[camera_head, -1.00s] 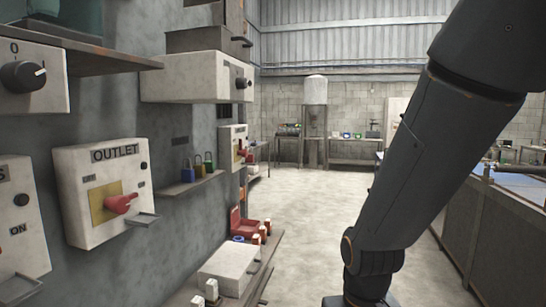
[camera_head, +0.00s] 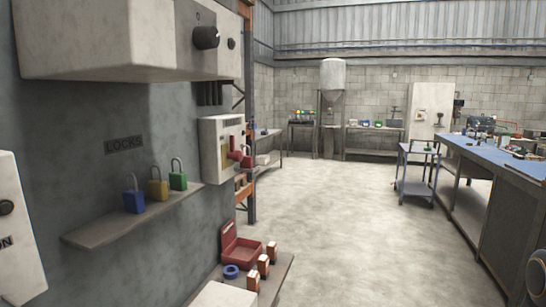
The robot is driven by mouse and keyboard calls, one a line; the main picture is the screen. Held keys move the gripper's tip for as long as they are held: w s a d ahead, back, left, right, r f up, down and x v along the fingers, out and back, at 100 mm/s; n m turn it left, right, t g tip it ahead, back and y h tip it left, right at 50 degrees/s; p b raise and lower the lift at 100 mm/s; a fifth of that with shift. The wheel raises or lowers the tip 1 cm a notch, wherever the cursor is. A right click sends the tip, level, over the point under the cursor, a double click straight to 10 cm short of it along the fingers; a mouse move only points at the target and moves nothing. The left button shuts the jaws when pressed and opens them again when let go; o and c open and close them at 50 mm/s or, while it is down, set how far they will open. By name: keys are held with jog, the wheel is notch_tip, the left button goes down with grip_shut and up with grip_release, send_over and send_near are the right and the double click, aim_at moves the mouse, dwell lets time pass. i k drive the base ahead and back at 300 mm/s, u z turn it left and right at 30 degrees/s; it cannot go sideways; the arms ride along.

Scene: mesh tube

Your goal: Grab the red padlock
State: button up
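My gripper is out of view. A dark rounded part at the lower right edge looks like a piece of my arm.
A white switch box (camera_head: 216,150) with a red handle juts from the left wall. Below, a low bench holds an open red case (camera_head: 242,251), a blue ring (camera_head: 231,271) and orange-white items. A blue-topped table (camera_head: 495,150) and cart (camera_head: 416,168) stand right. The middle floor is clear.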

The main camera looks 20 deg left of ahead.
aim_at(247, 163)
jog(key=u, duration=0.2)
jog(key=i, duration=0.8)
jog(key=u, duration=0.5)
